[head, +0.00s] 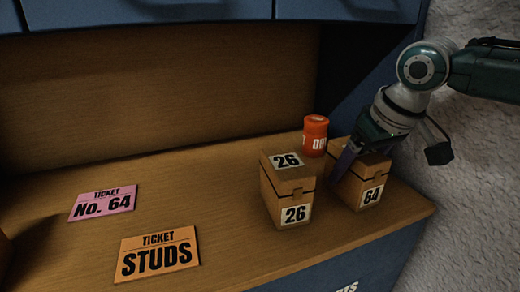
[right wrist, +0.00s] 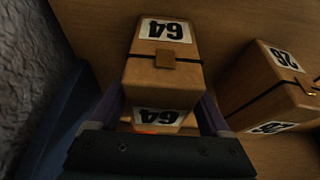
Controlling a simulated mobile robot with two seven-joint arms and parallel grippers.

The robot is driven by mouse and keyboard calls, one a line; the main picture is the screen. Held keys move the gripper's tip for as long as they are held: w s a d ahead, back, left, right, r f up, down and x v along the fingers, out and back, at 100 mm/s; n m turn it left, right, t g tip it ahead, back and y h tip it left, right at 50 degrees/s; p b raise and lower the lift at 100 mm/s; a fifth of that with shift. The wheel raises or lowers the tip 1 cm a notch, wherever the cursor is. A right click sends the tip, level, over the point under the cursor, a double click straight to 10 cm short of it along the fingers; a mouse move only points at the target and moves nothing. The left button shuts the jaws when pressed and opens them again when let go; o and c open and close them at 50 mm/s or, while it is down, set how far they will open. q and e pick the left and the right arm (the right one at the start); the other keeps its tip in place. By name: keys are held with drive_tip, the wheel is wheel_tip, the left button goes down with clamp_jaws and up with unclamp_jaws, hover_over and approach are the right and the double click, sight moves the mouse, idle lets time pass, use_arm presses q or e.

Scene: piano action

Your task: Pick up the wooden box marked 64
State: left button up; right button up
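The wooden box marked 64 (head: 370,186) stands upright at the right end of the wooden surface. In the right wrist view, this box (right wrist: 162,75) shows two labels that read 64 upside down and a small clasp tab. My right gripper (head: 357,160) is at the top of the box, with a purple finger along its left side. In the right wrist view the fingers of the right gripper (right wrist: 165,105) straddle the box. I cannot tell whether both fingers press on it. My left gripper is not in view.
A second wooden box marked 26 (head: 288,188) stands close on the left. An orange canister (head: 315,135) is behind the boxes. The grey wall (head: 475,200) is close on the right.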

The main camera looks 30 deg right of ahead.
clamp_jaws()
idle(0.4)
